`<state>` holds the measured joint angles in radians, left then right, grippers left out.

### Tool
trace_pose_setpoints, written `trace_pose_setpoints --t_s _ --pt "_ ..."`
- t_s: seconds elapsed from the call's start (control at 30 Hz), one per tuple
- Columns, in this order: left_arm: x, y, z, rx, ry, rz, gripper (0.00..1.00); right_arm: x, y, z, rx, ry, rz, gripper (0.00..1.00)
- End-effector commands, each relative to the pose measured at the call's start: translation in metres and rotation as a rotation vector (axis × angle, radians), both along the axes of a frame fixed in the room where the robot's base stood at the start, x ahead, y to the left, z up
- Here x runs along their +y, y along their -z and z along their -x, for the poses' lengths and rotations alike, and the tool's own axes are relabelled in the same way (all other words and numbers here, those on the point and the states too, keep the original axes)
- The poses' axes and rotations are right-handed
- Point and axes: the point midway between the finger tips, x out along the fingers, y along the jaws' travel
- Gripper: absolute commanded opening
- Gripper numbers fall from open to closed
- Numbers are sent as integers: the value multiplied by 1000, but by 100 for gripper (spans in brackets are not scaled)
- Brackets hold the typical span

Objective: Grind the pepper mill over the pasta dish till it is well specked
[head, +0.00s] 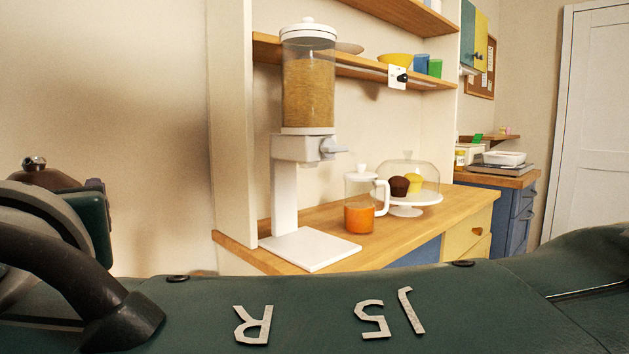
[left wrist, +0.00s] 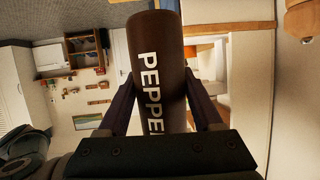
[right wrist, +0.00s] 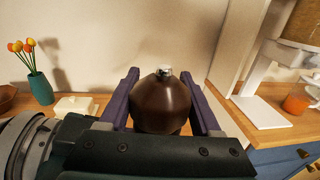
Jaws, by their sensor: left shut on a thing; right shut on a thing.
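The pepper mill has a dark brown body (left wrist: 160,62) with white lettering in the left wrist view. My left gripper (left wrist: 165,98) is shut around this body. The mill's round brown top (right wrist: 160,104) with a silver knob shows in the right wrist view, between the purple fingers of my right gripper (right wrist: 161,80), which is shut on it. The top and knob also show at the left edge of the head view (head: 36,174); the rest of the mill is hidden there by my arm. The pasta dish is not seen in any view, and no pepper specks can be made out.
A wooden counter (head: 378,247) holds a cereal dispenser (head: 308,95), a jug with orange liquid (head: 360,216) and a domed cake stand (head: 408,210). In the right wrist view, a tulip vase (right wrist: 40,88) and a butter dish (right wrist: 76,106) stand left of the mill. My arm blocks the head view's lower part.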

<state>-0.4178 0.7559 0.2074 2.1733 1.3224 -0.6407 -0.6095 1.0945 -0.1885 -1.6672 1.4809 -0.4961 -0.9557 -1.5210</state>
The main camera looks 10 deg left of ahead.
Motion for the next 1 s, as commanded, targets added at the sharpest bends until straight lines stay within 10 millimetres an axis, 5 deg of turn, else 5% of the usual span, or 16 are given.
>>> trace_pose_setpoints --t_s 0.33,0.37,0.6,1.0 --pt "0 0 0 -1 2 -3 0 0 -1 0 -2 1 -1 9" --pt "0 0 0 -1 2 -3 0 0 -1 0 -2 1 -1 68" --pt "0 0 0 -2 1 -2 0 0 0 0 -1 1 0 95" --pt "0 -1 0 -2 0 -1 0 1 -1 0 -5 -43 0 95"
